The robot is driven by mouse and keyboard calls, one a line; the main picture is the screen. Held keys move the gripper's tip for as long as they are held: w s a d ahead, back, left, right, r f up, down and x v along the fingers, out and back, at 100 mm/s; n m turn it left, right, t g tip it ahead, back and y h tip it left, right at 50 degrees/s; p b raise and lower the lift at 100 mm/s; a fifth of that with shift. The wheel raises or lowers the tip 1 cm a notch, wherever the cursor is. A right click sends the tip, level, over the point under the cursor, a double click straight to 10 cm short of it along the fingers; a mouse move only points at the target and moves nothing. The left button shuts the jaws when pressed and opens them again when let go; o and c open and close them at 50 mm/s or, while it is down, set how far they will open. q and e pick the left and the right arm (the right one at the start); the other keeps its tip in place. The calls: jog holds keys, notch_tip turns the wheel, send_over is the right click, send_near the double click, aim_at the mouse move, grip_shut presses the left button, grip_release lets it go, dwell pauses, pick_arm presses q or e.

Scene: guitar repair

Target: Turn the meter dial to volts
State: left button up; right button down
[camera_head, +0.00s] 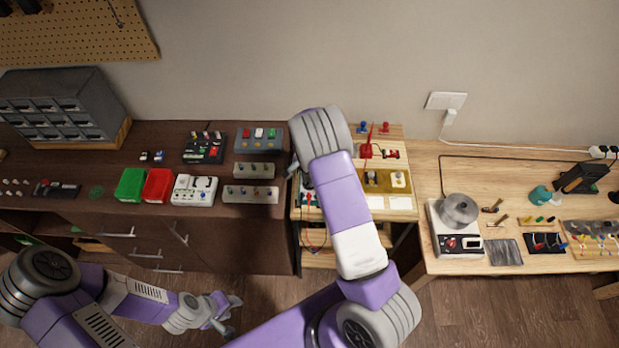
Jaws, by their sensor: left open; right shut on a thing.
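My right arm reaches over the small light-wood bench in the middle, and its forearm and wrist cover much of that bench top. Only a small grey part of my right gripper (293,169) shows, at the bench's left edge. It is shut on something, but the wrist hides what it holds. A small dark item with red parts (308,199), possibly the meter, lies just below it at the bench's left side, and thin leads hang from there. Its dial cannot be made out. My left gripper (226,313) is open and empty, low over the floor in front of the dark cabinet.
The dark cabinet (240,225) on the left bears a green bin (131,184), a red bin (158,185) and switch boxes. The bench holds a gold plate (375,182) and red parts. The right table (427,160) carries a scale with a metal pot (459,210).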

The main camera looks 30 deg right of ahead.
jog(key=c, duration=1.1)
grip_release()
jog(key=shift+c, duration=0.2)
jog(key=shift+r, duration=0.1)
notch_tip(320, 180, up, 7)
jog(key=shift+r, duration=0.2)
